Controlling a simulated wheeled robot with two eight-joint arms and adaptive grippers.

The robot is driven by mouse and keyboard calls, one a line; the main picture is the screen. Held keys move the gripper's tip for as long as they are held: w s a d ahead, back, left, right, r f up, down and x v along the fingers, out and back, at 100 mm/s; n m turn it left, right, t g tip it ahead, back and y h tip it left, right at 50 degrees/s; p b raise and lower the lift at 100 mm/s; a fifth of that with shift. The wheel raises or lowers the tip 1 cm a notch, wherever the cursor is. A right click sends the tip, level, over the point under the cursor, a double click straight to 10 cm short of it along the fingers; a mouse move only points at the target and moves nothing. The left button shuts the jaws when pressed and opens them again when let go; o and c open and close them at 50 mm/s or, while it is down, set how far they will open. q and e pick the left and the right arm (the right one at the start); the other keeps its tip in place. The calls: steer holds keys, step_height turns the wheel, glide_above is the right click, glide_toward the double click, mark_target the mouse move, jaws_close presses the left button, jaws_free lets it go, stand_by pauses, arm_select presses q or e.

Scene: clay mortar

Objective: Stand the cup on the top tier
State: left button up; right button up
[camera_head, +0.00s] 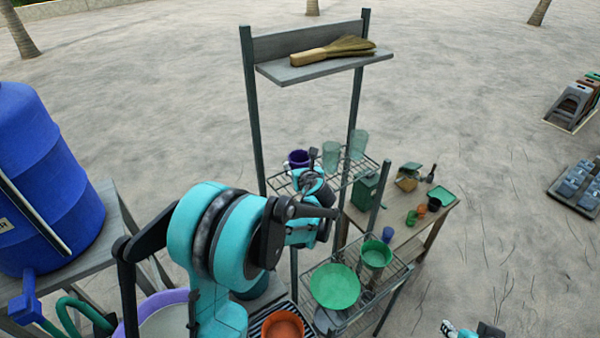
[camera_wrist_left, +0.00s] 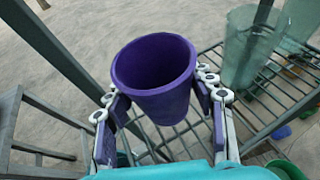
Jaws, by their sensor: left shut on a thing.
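A purple cup (camera_head: 298,159) is held at the left end of the rack's upper wire tier (camera_head: 281,184), mouth up and roughly upright. In the left wrist view the cup (camera_wrist_left: 158,85) sits between the fingers of my left gripper (camera_wrist_left: 162,95), which is shut on it. The wire tier (camera_wrist_left: 192,140) shows below and behind it. I cannot tell whether the cup's base touches the wires. My left arm hides part of the tier in the head view. What looks like my right gripper (camera_head: 468,329) is cut off at the bottom edge; its jaw state is unclear.
Two translucent green glasses (camera_head: 331,157) (camera_head: 358,144) stand right of the cup on the same tier. A wooden shelf (camera_head: 315,69) with a hand broom is above. Green bowls (camera_head: 335,286) sit on the lower wire tier. Rack posts (camera_head: 252,110) stand close by.

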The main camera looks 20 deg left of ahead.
arm_select(q)
step_height(320, 180, down, 3)
steer(key=shift+w+r, duration=0.15)
steer(key=shift+r, duration=0.05)
steer(key=shift+f+b, duration=0.15)
steer(key=shift+b, duration=0.2)
steer(key=o, duration=1.3)
steer(key=shift+c, duration=0.2)
